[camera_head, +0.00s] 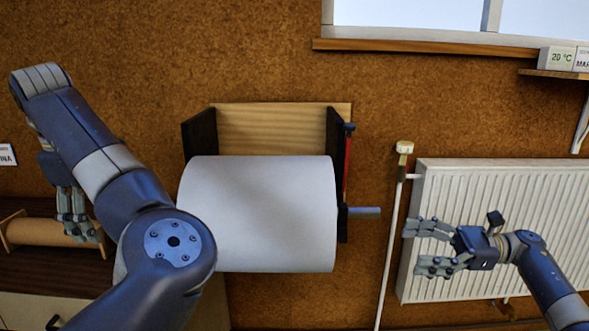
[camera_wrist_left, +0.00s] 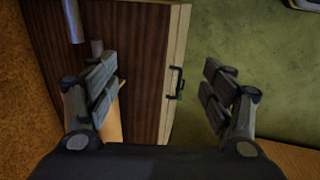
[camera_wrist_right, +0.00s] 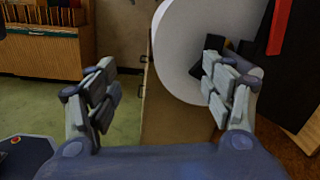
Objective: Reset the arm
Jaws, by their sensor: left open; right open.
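My left gripper (camera_head: 76,215) hangs pointing down at the left of the head view, above the dark wooden cabinet top. In the left wrist view its fingers (camera_wrist_left: 160,95) are spread with nothing between them. My right gripper (camera_head: 432,248) is at the right, in front of the white radiator, with its fingers pointing left. In the right wrist view its fingers (camera_wrist_right: 160,95) are apart and empty. My left arm's elbow covers part of the lower left of the large white roll.
A white roll (camera_head: 265,215) sits in a wall holder with dark side plates and a crank handle (camera_head: 364,211). A white pipe (camera_head: 391,240) and radiator (camera_head: 505,190) stand right of it. A brown roll (camera_head: 45,231) lies on the cabinet (camera_head: 40,270). Green floor (camera_wrist_left: 235,45) is open beside it.

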